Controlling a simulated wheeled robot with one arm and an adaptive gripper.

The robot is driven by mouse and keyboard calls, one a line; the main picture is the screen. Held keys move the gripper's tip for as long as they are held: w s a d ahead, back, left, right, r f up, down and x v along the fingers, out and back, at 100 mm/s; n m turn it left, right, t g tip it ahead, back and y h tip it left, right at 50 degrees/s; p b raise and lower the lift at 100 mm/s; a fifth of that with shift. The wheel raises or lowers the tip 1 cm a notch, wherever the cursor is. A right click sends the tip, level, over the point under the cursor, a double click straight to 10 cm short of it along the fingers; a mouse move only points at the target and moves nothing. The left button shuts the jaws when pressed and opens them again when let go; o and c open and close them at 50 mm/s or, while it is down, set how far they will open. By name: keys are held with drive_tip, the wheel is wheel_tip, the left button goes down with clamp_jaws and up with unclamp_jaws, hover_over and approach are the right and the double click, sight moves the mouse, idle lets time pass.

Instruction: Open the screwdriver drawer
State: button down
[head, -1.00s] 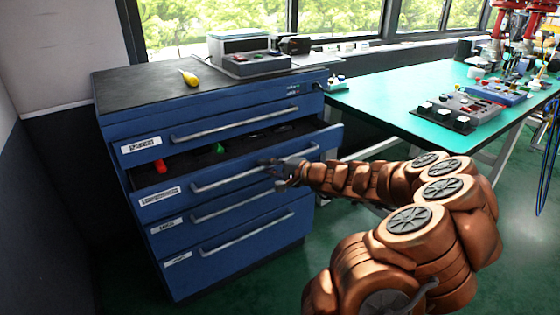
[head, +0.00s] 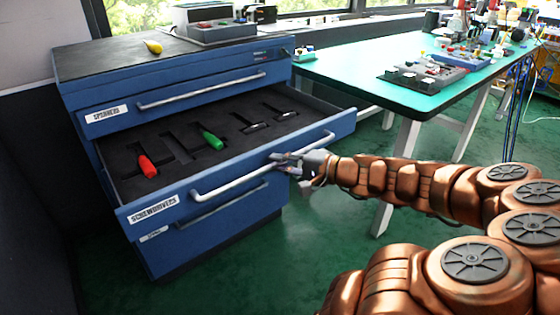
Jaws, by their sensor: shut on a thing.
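The blue screwdriver drawer (head: 240,182), labelled SCREWDRIVERS, stands well out of the blue cabinet (head: 90,72) in the head view. Its dark foam insert (head: 185,150) holds a red-handled tool (head: 147,166), a green-handled tool (head: 212,140) and dark metal tools (head: 268,120). A grey bar handle (head: 235,182) runs along the drawer front. My gripper (head: 286,160) is shut on the right part of this handle. The fingertips are partly hidden against the bar.
A shut drawer labelled SPANNERS (head: 185,98) is above, and another drawer (head: 210,215) is below. A green-topped workbench (head: 350,70) stands to the right. Green floor (head: 330,240) is clear in front.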

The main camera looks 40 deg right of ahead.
drive_tip(key=shift+s+a+f, duration=0.1)
drive_tip(key=shift+s+a, duration=0.15)
drive_tip(key=shift+s, duration=0.05)
drive_tip(key=c, duration=1.2)
unclamp_jaws()
drive_tip(key=shift+d, duration=0.15)
drive_tip(key=shift+r, duration=0.2)
